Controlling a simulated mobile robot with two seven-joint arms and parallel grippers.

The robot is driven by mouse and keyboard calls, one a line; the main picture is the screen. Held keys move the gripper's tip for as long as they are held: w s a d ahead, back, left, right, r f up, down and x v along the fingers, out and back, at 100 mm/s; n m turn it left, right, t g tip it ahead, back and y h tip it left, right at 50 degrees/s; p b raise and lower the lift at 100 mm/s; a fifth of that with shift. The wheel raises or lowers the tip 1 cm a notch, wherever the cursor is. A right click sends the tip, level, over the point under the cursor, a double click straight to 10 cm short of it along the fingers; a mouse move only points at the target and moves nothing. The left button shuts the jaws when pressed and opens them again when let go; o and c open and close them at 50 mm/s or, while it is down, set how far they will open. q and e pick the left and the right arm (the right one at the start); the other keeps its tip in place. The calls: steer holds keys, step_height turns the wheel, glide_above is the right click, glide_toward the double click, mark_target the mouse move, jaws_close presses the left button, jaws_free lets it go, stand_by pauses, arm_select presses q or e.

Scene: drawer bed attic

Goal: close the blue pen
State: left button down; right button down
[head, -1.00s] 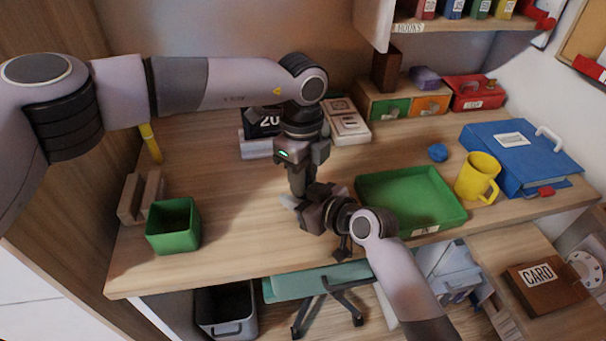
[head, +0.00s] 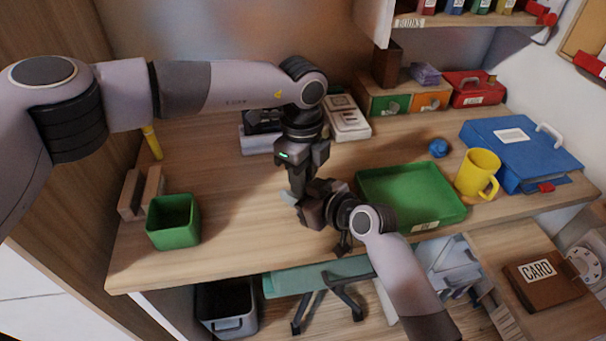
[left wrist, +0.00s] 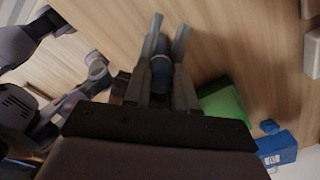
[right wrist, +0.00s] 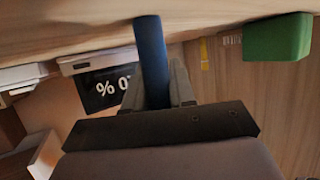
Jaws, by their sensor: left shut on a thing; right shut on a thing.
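My left gripper (head: 296,190) points down over the middle of the desk, with my right gripper (head: 296,203) close beside it from the front. In the right wrist view, my right gripper (right wrist: 158,90) is shut on a long dark blue shaft, the blue pen (right wrist: 151,55), which sticks out past the fingers. In the left wrist view, my left gripper (left wrist: 164,45) is shut on a short dark blue piece (left wrist: 161,69); I cannot tell if it is the cap or part of the pen. In the head view the grippers hide the pen, so whether the pieces touch is unclear.
A green tray (head: 410,190) lies just right of the grippers, with a yellow mug (head: 477,175) beyond it. A green cup (head: 173,222) stands at the left. A dark calendar (head: 262,122) is behind the grippers. The desk between cup and grippers is clear.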

arm_select(q)
steer(key=shift+f, duration=0.2)
arm_select(e)
steer(key=shift+a+r, duration=0.1)
arm_select(q)
steer(key=shift+r, duration=0.55)
steer(key=shift+r, duration=0.1)
steer(key=shift+f, duration=0.5)
stand_by(0.9)
steer(key=shift+f, duration=0.4)
steer(key=c, duration=0.8)
jaws_free()
steer(key=shift+c, duration=0.2)
steer(key=shift+s, duration=0.25)
arm_select(e)
steer(key=shift+w+d+r, duration=0.1)
steer(key=shift+d+r, duration=0.05)
steer(key=shift+d, duration=0.05)
arm_select(q)
steer(key=r, duration=0.9)
steer(key=shift+w, duration=0.35)
arm_select(e)
steer(key=shift+a+f, duration=0.15)
steer(key=shift+f, duration=0.05)
